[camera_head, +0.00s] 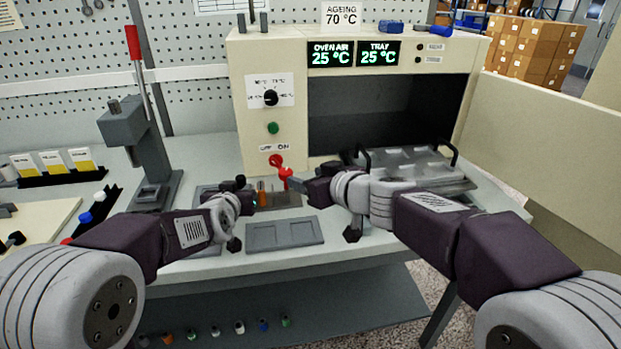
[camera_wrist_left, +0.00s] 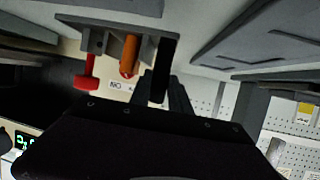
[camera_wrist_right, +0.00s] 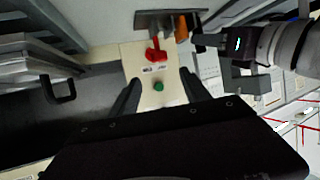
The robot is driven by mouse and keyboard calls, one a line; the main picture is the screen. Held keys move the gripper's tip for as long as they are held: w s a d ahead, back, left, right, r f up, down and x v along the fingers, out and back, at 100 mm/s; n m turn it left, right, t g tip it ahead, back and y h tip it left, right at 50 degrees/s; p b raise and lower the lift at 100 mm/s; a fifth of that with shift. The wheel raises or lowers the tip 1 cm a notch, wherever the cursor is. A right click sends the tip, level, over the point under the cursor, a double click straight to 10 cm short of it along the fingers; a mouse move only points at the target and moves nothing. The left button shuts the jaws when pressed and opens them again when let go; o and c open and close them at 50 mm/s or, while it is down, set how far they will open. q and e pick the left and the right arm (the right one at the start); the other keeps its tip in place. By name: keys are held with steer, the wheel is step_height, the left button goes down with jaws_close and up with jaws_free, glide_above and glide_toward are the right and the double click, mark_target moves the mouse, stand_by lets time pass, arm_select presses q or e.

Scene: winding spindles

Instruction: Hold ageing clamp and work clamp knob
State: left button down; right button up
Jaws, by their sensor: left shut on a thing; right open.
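The ageing clamp is a grey bracket with an orange cylinder in it. In the left wrist view the clamp (camera_wrist_left: 105,38) is at the top, with a red knob (camera_wrist_left: 87,83) on a short stem. My left gripper (camera_head: 248,193) is shut on the clamp, whose orange cylinder (camera_head: 262,190) shows beside the fingers in the head view. My right gripper (camera_head: 298,184) is open beside the clamp, close to a red part (camera_head: 286,174). In the right wrist view, red (camera_wrist_right: 155,52) shows beyond the open fingers; the knob and oven switch overlap there. Contact cannot be told.
The oven (camera_head: 270,60) stands behind, its chamber open, displays reading 25 °C. A wire-handled tray (camera_head: 430,165) sits at its mouth. A press with a red lever (camera_head: 133,42) stands left. Coloured pegs (camera_head: 86,217) lie left.

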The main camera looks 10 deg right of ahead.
steer(key=shift+s+d+r, duration=0.1)
steer(key=shift+s+d, duration=0.05)
steer(key=shift+s, duration=0.2)
steer(key=shift+o, duration=0.2)
steer(key=m+y, duration=0.8)
steer(key=m, duration=2)
glide_toward(280, 171)
steer(key=x, duration=0.4)
steer(key=m, duration=0.3)
steer(key=shift+w+d+f+m, duration=0.15)
steer(key=shift+w+f+m, duration=0.1)
steer(key=shift+m, duration=0.05)
steer(key=x, duration=0.7)
steer(key=shift+w, duration=0.25)
